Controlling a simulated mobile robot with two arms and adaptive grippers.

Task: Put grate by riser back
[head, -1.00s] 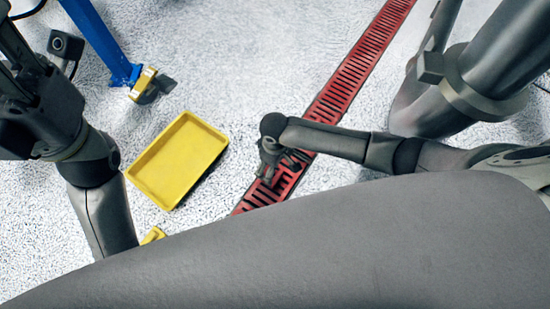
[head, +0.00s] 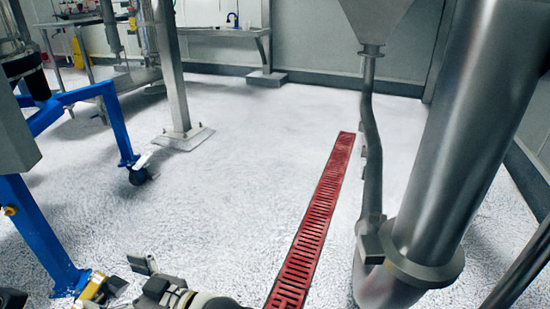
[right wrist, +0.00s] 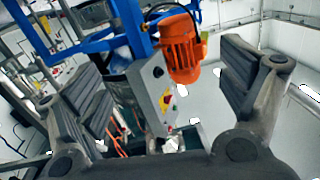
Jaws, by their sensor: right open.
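A red slotted grate strip (head: 312,225) runs along the floor in the head view, from the bottom edge away to the back. The slot pattern differs at its near end; I cannot tell whether a piece there is loose. A thick metal riser pipe (head: 455,140) stands right of the strip. My right gripper (head: 142,272) is at the bottom left of the head view, left of the strip and apart from it. In the right wrist view (right wrist: 165,85) its fingers are wide apart with nothing between them. My left gripper is not in view.
A blue frame (head: 40,225) with casters stands at left. It also shows in the right wrist view with an orange motor (right wrist: 185,47) and a grey control box (right wrist: 160,92). A thinner pipe (head: 370,150) stands by the riser. The middle floor is clear.

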